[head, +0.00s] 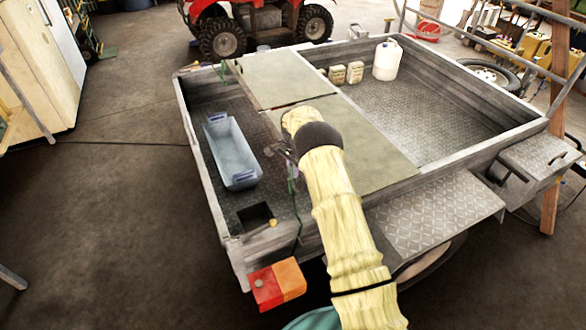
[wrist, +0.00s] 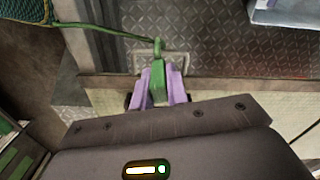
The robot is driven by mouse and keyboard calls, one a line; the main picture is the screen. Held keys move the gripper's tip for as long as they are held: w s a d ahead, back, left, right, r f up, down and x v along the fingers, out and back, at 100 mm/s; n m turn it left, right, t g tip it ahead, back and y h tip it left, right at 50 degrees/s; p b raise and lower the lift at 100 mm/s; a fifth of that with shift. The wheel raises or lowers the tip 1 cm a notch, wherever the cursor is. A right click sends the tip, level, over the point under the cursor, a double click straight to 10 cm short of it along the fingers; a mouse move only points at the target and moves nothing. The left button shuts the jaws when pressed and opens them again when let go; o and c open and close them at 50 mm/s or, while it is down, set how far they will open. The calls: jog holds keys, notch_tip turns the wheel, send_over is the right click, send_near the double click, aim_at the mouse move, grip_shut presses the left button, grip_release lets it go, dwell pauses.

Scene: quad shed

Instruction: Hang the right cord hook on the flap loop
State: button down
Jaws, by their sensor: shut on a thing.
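My gripper (head: 284,152) is over the edge of the olive flap panel (head: 375,140) on the trailer. In the wrist view its lavender fingers (wrist: 158,85) are shut on a green cord hook (wrist: 158,72). The green cord (wrist: 105,27) runs from the hook to the upper left; in the head view it hangs below my gripper (head: 291,190). A pale rectangular loop (wrist: 183,56), apparently the flap loop, lies at the flap's edge behind the hook. I cannot tell whether hook and loop touch. My wrist hides the loop in the head view.
A blue-grey tub (head: 231,155) and a small black box (head: 255,216) stand in the trailer's open strip. Another green cord piece (head: 222,71) is at the far left corner. A white jug (head: 387,60) stands in the far bay. Trailer walls (head: 205,170) surround the bed.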

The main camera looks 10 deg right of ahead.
jog(key=shift+f+b, duration=0.9)
jog(key=shift+f, duration=0.65)
jog(key=c, duration=0.8)
grip_release()
jog(key=shift+r+p, duration=2.5)
jog(key=shift+r, duration=2.05)
